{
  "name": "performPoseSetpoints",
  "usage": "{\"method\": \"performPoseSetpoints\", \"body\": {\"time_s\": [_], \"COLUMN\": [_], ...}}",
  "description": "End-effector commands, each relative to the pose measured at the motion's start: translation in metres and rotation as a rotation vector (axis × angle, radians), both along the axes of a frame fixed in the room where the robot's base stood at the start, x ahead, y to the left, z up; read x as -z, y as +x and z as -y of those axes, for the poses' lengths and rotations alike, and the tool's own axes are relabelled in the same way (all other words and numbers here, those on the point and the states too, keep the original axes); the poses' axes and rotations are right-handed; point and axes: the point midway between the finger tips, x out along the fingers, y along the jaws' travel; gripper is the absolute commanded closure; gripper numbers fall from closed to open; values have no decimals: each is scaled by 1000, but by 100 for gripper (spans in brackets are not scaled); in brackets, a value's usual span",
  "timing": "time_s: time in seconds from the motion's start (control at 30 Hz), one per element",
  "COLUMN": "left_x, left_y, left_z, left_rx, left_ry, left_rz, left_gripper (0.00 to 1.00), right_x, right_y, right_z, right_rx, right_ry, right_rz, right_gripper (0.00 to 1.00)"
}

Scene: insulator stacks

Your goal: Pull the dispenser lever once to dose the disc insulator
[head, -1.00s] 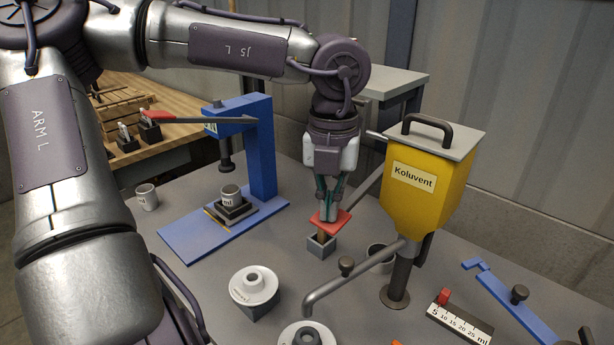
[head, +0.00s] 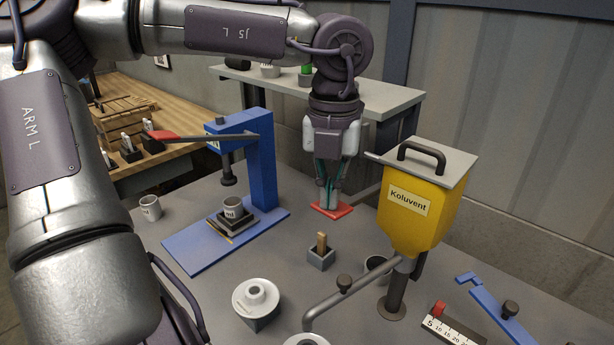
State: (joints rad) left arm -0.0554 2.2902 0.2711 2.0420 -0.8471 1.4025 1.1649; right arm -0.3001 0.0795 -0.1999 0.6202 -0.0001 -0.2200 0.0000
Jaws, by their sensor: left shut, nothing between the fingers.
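The yellow dispenser marked Koluvent (head: 425,220) stands on the right, its bent spout (head: 340,300) reaching down to the lower left. A red plate (head: 332,210), which looks like the lever's handle, is left of the hopper, with a grey bar behind. My left gripper (head: 331,206) points down with its fingers shut and empty; the tips meet the top of the red plate, though firm contact is hard to tell. A white disc insulator (head: 304,340) is cut off by the bottom edge below the spout mouth. Another white disc (head: 256,294) sits left of it. My right gripper is out of view.
A blue press (head: 262,160) with a red-tipped handle and a cup stands at left. A small grey block (head: 321,257) with a wooden piece is below my gripper. A dark cup (head: 376,266) is beside the dispenser post. A scale (head: 452,330) and blue tool (head: 497,305) lie right.

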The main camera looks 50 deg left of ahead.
Motion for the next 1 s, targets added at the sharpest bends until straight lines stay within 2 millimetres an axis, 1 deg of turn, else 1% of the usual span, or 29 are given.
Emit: {"method": "performPoseSetpoints", "body": {"time_s": [0.03, 0.1, 1.0], "left_x": [-6, -11, -73], "left_y": [0, 0, 0], "left_z": [0, 0, 0], "left_rx": [0, 0, 0], "left_ry": [1, 0, -1], "left_rz": [1, 0, 1], "left_gripper": [100, 100, 100], "right_x": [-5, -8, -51], "right_y": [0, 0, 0], "right_z": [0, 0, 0], "right_rx": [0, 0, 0], "right_ry": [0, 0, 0], "right_rz": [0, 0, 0], "right_gripper": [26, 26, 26]}}
